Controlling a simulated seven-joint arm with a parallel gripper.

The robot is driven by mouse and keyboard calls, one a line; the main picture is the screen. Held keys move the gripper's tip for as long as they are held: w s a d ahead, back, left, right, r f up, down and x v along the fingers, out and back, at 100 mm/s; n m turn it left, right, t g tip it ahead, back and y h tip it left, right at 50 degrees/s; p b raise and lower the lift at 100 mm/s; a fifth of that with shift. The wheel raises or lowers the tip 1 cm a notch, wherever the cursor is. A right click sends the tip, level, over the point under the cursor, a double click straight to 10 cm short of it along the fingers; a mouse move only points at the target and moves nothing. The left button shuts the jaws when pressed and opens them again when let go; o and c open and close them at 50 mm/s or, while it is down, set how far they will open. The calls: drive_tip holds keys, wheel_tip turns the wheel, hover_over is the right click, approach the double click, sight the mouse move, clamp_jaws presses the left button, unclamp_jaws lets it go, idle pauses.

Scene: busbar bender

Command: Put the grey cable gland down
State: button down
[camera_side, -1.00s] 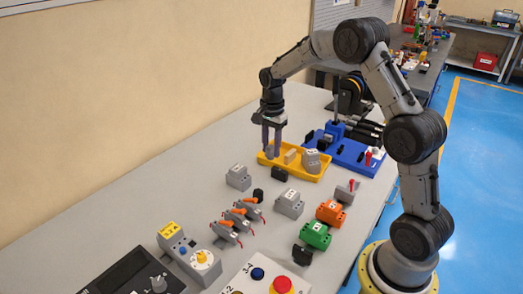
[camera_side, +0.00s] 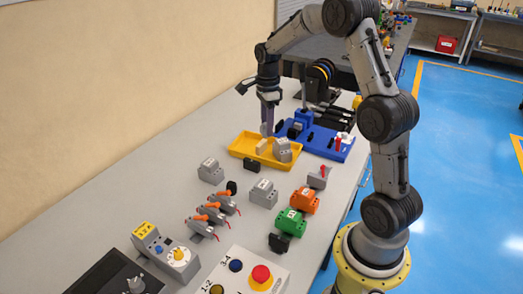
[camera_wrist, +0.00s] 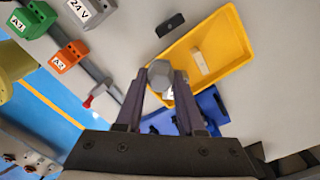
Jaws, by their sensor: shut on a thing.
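My gripper (camera_side: 267,133) is shut on the grey cable gland, a small grey hexagonal piece. The gland (camera_wrist: 160,73) shows between the fingertips in the wrist view. In the side view it is a small grey shape (camera_side: 264,130) at the finger ends, partly hidden. The gripper points down near the back rim of the yellow tray (camera_side: 238,150). Whether the gland touches anything is hard to tell.
A black block (camera_side: 251,165) lies in front. Grey, orange (camera_side: 305,200) and green (camera_side: 291,222) modules stand nearer. Bare table lies left.

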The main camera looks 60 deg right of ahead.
drive_tip(key=w+d+f, duration=0.2)
drive_tip(key=w+f, duration=0.1)
drive_tip(key=w, duration=0.1)
drive_tip(key=w+d+f, duration=0.2)
drive_tip(key=w+f, duration=0.1)
drive_tip(key=w, duration=0.1)
drive_tip(key=w+d+f, duration=0.2)
drive_tip(key=w+f, duration=0.1)
drive_tip(key=w, duration=0.1)
drive_tip(key=shift+d+f, duration=0.35)
drive_tip(key=shift+f, duration=1.6)
drive_tip(key=shift+f, duration=0.2)
drive_tip(key=c, duration=0.5)
unclamp_jaws()
drive_tip(key=shift+r, duration=0.15)
